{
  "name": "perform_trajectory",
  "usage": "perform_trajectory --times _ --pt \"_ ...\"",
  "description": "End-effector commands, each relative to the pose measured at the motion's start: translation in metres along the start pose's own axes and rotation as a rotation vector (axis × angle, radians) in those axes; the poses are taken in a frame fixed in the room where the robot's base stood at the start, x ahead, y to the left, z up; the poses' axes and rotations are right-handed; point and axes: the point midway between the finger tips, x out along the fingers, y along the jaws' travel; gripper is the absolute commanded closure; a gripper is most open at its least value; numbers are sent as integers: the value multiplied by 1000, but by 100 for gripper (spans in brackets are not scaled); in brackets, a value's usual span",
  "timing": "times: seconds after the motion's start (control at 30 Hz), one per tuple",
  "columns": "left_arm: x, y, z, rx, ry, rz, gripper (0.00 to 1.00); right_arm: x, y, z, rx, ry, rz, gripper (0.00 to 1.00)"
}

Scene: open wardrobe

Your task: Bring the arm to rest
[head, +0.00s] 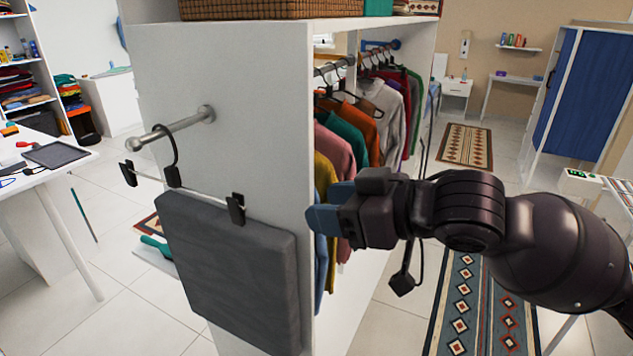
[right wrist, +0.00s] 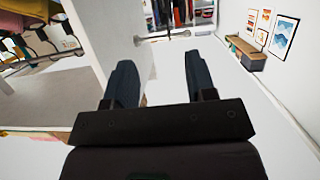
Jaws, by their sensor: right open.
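My right arm (head: 540,235) comes in from the right in the head view. Its gripper (head: 322,220) points left, in front of the wardrobe's (head: 225,90) side panel edge and the hanging clothes. In the right wrist view the two fingers of the gripper (right wrist: 162,82) are apart with nothing between them. A grey folded garment (head: 228,270) hangs by clips from a hanger on the metal peg (head: 180,128) on the panel's outer side, left of the gripper and apart from it. My left gripper is not in view.
Several shirts (head: 365,125) hang on the rail inside the wardrobe. A basket (head: 255,9) sits on top. A white table (head: 45,170) with a tablet stands at the left. A patterned rug (head: 465,300) lies below my right arm. The floor at the lower left is mostly clear.

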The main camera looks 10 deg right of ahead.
Motion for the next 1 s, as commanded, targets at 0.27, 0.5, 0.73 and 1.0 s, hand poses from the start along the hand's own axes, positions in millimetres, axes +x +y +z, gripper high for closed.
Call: perform_trajectory --times 0.27,0.5,0.73,1.0 --pt "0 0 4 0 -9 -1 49 6 28 -31 -261 171 85 49" --pt "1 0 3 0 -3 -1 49 16 72 -20 -354 293 234 49" --pt "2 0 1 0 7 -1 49 23 108 38 -338 304 374 49" --pt "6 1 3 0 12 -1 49 17 136 167 -239 205 562 49"
